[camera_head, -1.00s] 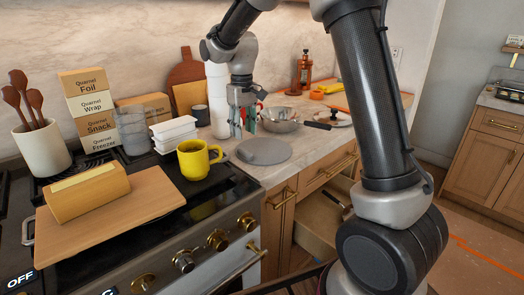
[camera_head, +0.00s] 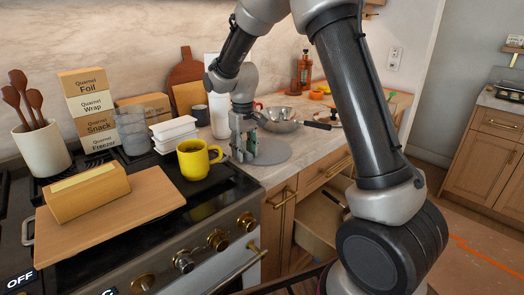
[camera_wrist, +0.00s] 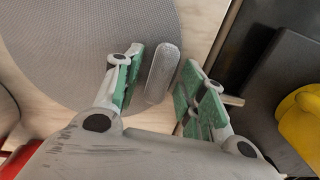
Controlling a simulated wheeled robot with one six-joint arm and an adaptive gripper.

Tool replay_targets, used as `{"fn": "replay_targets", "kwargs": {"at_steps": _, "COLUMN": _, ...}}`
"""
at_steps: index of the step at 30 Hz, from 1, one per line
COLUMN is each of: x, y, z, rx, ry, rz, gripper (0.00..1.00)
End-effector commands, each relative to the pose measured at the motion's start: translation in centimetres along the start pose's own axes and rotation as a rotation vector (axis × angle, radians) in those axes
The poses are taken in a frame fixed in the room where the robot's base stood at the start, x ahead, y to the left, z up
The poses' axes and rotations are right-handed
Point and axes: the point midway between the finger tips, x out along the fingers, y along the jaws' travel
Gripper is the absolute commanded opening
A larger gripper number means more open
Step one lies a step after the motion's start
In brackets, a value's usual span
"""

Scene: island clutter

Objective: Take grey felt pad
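The grey felt pad (camera_head: 276,150) is a flat round disc lying on the marble counter by the stove's right edge. In the wrist view the pad (camera_wrist: 90,40) fills the upper left. A small grey oblong piece (camera_wrist: 162,73) lies at its edge, between my fingers; I cannot tell whether it is part of the pad. My gripper (camera_head: 246,156) is low over the near-left edge of the pad. In the wrist view my gripper (camera_wrist: 158,86) has its green-padded fingers apart on both sides of the oblong piece, with gaps visible. The gripper covers part of the pad.
A yellow mug (camera_head: 194,161) stands on the stove, close left of my gripper. A white cylinder (camera_head: 219,113) stands behind it. A metal bowl (camera_head: 282,125) and a dark-handled tool (camera_head: 318,125) are behind right. An open drawer (camera_head: 318,215) is below the counter.

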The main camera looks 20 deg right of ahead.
Motion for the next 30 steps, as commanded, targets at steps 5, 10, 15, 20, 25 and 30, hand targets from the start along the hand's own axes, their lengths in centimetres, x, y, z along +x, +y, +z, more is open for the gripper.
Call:
{"fn": "replay_targets", "kwargs": {"at_steps": 5, "x": 0.0, "y": 0.0, "z": 0.0, "rx": 0.0, "ry": 0.0, "rz": 0.0, "gripper": 0.06}}
{"fn": "replay_targets", "kwargs": {"at_steps": 10, "x": 0.0, "y": 0.0, "z": 0.0, "rx": 0.0, "ry": 0.0, "rz": 0.0, "gripper": 0.0}}
{"fn": "replay_targets", "kwargs": {"at_steps": 15, "x": -0.3, "y": 0.0, "z": 0.0, "rx": 0.0, "ry": 0.001, "rz": 0.0, "gripper": 0.0}}
{"fn": "replay_targets", "kwargs": {"at_steps": 20, "x": -1.1, "y": 0.0, "z": -0.1, "rx": 0.0, "ry": 0.001, "rz": 0.0, "gripper": 0.0}}
{"fn": "replay_targets", "kwargs": {"at_steps": 25, "x": -2.1, "y": 0.0, "z": 0.0, "rx": 0.0, "ry": 0.0, "rz": 0.0, "gripper": 0.0}}
{"fn": "replay_targets", "kwargs": {"at_steps": 30, "x": -3.0, "y": 0.0, "z": 0.0, "rx": 0.0, "ry": 0.002, "rz": 0.0, "gripper": 0.0}}
